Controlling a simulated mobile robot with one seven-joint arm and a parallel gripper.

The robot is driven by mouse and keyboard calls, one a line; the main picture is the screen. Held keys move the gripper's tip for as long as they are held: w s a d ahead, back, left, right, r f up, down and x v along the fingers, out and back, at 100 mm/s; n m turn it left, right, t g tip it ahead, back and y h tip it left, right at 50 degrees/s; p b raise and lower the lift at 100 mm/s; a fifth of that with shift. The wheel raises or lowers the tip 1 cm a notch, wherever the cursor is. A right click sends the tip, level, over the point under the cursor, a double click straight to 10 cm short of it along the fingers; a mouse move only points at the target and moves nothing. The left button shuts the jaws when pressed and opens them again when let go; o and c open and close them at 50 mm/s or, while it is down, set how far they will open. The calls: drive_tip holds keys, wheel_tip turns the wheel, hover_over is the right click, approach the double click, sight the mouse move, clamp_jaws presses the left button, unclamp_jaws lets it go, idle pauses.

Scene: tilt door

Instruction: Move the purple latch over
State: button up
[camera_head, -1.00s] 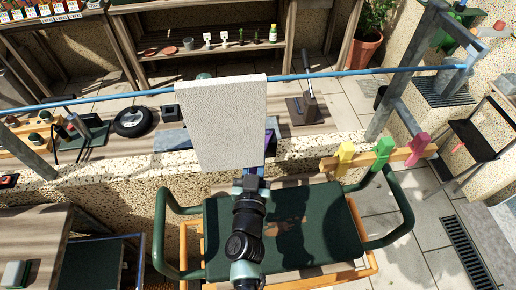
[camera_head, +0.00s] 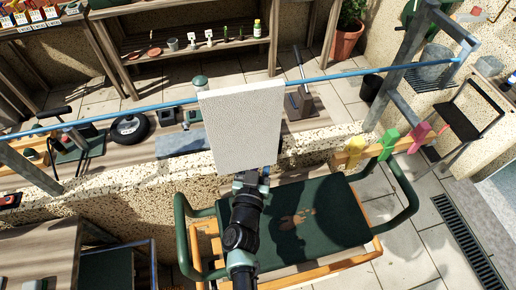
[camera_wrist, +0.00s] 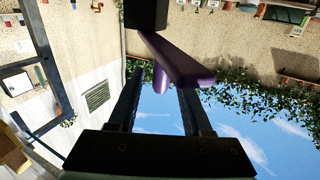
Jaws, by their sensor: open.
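The purple latch (camera_wrist: 178,62) shows in the wrist view, attached below a dark block (camera_wrist: 146,14), with one arm slanting to the right and a shorter prong pointing down. My gripper (camera_wrist: 160,80) is open, its two dark fingers apart and pointing at the latch. The latch lies across the fingertips, close to the right one; I cannot tell whether they touch. In the head view my gripper (camera_head: 250,178) is at the lower edge of a white textured panel (camera_head: 242,128). I cannot make out the latch there; the panel probably hides it.
A blue bar (camera_head: 330,77) runs across behind the panel. A low stone wall (camera_head: 130,215) and a green padded seat (camera_head: 295,222) with curved green rails lie below. Yellow, green and pink pegs (camera_head: 389,143) sit on a wooden rail at right.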

drive_tip(key=shift+s, duration=0.1)
drive_tip(key=s+a, duration=0.1)
drive_tip(key=s, duration=1.1)
drive_tip(key=shift+s+a, duration=0.3)
drive_tip(key=shift+a, duration=0.05)
